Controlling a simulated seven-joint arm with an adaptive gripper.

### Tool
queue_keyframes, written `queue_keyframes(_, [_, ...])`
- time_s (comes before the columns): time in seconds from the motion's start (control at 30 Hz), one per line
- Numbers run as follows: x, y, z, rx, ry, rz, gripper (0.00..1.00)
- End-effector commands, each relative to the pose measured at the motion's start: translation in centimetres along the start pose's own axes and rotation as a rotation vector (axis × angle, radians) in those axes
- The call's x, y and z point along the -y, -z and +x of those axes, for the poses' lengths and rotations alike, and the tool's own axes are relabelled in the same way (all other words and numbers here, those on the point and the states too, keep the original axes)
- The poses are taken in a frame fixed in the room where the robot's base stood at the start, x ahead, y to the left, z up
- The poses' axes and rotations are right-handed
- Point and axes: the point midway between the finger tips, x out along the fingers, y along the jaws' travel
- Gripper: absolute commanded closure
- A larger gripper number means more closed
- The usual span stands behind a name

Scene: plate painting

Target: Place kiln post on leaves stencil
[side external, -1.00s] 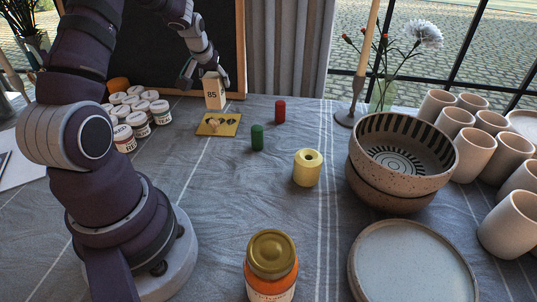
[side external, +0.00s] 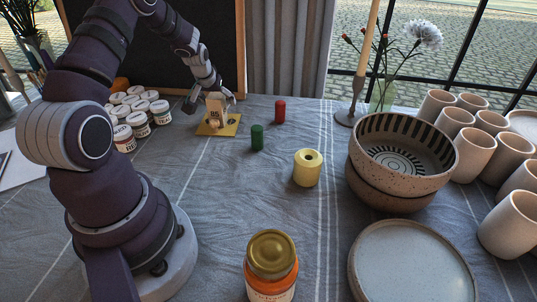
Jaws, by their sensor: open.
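The kiln post (side external: 216,113), a small cream block with a dark number on it, appears to stand upright on the leaves stencil. The stencil (side external: 231,130) is a yellow square plate lying flat on the table at the back, and the post covers most of its leaf pattern. My gripper (side external: 212,101) is open, with its fingers spread on either side of the post's upper part. Whether a finger touches the post is too small to tell.
Several white paint jars (side external: 138,124) stand close to the left of the stencil. A green cylinder (side external: 257,137), a red cylinder (side external: 280,111) and a yellow cylinder with a hole (side external: 307,168) stand to the right. An orange jar (side external: 271,268) is in front. The table between is mostly clear.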

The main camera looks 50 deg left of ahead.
Motion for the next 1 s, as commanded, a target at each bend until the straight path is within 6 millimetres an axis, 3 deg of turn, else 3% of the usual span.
queue_keyframes(0.27, [0.0, 0.3, -0.9, -0.002, 0.000, 0.000, 0.31])
queue_keyframes(0.7, [0.0, 0.2, -9.7, -0.005, -0.001, 0.000, 0.31])
queue_keyframes(0.93, [-0.2, 0.2, -12.3, -0.002, -0.003, 0.005, 0.31])
queue_keyframes(1.0, [-1.4, -0.1, -13.6, -0.001, -0.024, 0.041, 0.31])
